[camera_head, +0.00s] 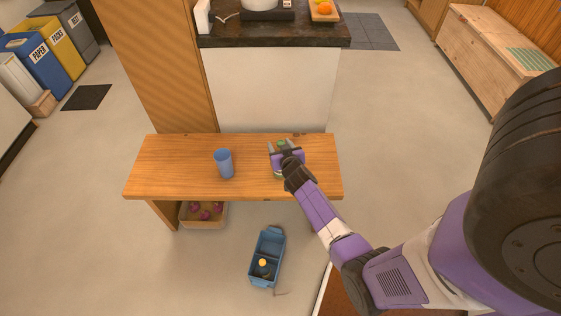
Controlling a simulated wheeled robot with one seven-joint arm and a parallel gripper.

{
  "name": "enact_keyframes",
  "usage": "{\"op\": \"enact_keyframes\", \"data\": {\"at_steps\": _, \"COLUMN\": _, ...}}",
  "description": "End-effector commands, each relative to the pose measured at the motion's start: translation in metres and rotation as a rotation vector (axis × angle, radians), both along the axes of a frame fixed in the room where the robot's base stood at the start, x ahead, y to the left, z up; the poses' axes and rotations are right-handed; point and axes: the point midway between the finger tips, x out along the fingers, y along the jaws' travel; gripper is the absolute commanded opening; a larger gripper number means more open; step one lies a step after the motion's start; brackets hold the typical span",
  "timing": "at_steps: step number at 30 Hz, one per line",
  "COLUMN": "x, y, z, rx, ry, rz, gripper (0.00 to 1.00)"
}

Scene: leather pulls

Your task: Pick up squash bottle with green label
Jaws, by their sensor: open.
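A small object with green parts, which may be the squash bottle (281,143), stands on the wooden bench at its right half. Most of it is hidden behind my gripper, and I cannot read any label. My gripper (284,146) is open, with its two fingers pointing away from me, one at each side of the green top. I cannot tell whether the fingers touch it.
A blue cup (224,163) stands left of my gripper on the wooden bench (165,165). A box with dark red items (203,222) sits below. A blue crate (272,242) lies on the floor in front. A dark-topped counter (275,38) rises behind.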

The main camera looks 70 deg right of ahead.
Motion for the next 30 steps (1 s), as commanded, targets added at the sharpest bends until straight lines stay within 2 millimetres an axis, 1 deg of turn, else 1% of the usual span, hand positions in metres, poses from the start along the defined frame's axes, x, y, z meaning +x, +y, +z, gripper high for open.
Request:
{"op": "enact_keyframes", "data": {"at_steps": 1, "x": 0.0030, "y": -0.0041, "z": 0.0002, "rx": 0.001, "ry": -0.001, "rz": -0.002, "gripper": 0.52}}
{"op": "enact_keyframes", "data": {"at_steps": 5, "x": 0.0072, "y": -0.0097, "z": -0.0034, "rx": 0.000, "ry": -0.001, "rz": 0.000, "gripper": 0.52}}
{"op": "enact_keyframes", "data": {"at_steps": 14, "x": 0.0082, "y": -0.0108, "z": -0.0057, "rx": 0.000, "ry": 0.000, "rz": 0.001, "gripper": 0.52}}
{"op": "enact_keyframes", "data": {"at_steps": 17, "x": 0.0082, "y": -0.0108, "z": -0.0056, "rx": 0.000, "ry": 0.000, "rz": 0.001, "gripper": 0.35}}
{"op": "enact_keyframes", "data": {"at_steps": 18, "x": 0.0082, "y": -0.0107, "z": -0.0056, "rx": 0.000, "ry": 0.000, "rz": 0.001, "gripper": 0.27}}
{"op": "enact_keyframes", "data": {"at_steps": 20, "x": 0.0083, "y": -0.0107, "z": -0.0055, "rx": 0.000, "ry": 0.000, "rz": 0.001, "gripper": 0.15}}
{"op": "enact_keyframes", "data": {"at_steps": 21, "x": 0.0083, "y": -0.0107, "z": -0.0055, "rx": 0.000, "ry": 0.000, "rz": 0.001, "gripper": 0.07}}
{"op": "enact_keyframes", "data": {"at_steps": 22, "x": 0.0083, "y": -0.0107, "z": -0.0055, "rx": 0.000, "ry": 0.000, "rz": 0.001, "gripper": 0.01}}
{"op": "enact_keyframes", "data": {"at_steps": 23, "x": 0.0083, "y": -0.0107, "z": -0.0055, "rx": 0.000, "ry": 0.000, "rz": 0.001, "gripper": 0.00}}
{"op": "enact_keyframes", "data": {"at_steps": 30, "x": 0.0083, "y": -0.0108, "z": -0.0053, "rx": -0.001, "ry": 0.000, "rz": 0.001, "gripper": 0.00}}
